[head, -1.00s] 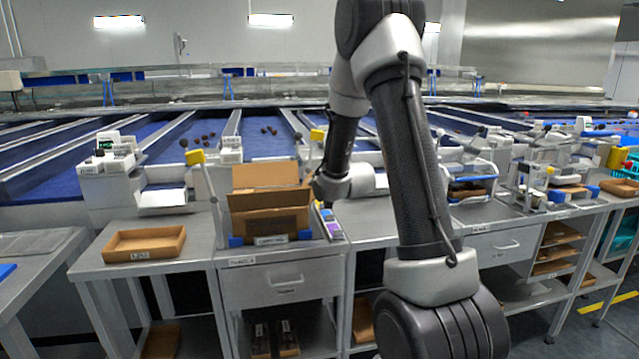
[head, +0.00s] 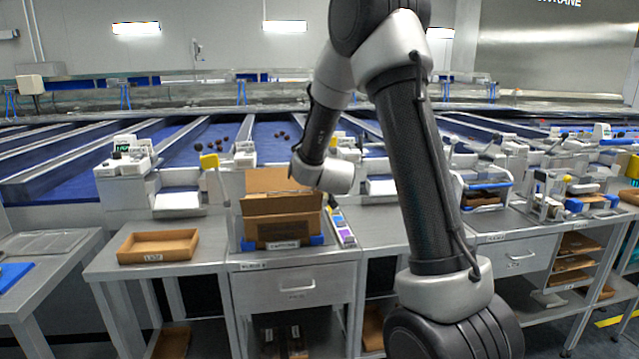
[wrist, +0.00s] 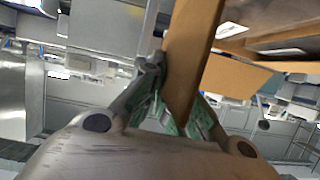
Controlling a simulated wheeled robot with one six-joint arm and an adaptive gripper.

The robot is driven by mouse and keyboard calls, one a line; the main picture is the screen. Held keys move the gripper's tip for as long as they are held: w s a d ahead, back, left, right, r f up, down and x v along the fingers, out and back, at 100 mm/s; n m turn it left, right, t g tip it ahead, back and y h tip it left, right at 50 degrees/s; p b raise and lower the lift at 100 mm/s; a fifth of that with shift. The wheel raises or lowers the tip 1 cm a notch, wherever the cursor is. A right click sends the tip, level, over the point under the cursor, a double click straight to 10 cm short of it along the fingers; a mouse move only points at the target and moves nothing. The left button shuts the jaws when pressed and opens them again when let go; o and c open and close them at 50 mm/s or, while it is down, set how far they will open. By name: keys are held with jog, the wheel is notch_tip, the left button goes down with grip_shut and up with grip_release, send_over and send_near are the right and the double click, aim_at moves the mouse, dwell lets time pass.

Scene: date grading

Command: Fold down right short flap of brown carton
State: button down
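The brown carton (head: 282,229) stands on the middle bench, with a tall flap (head: 280,182) raised at its back. My gripper is hardly visible in the head view, where my wrist link (head: 322,174) is beside the carton's upper right edge. In the wrist view my gripper (wrist: 178,98) has its green-padded fingers apart. A brown cardboard panel (wrist: 188,55), apparently a carton flap, runs between and beyond them; I cannot tell whether either finger touches it. More brown carton (wrist: 232,78) shows to its right. The right short flap is not clear in the head view.
Blue corner blocks (head: 248,244) flank the carton's base. A strip with coloured squares (head: 342,228) lies close on its right. A shallow brown tray (head: 158,247) sits to the left. A yellow-topped post (head: 209,161) stands behind left. The bench front (head: 380,240) to the right is clear.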

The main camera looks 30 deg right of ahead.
jog(key=c, duration=2.2)
grip_release()
jog(key=o, duration=0.5)
jog(key=v, duration=1.2)
jog(key=shift+f, duration=0.1)
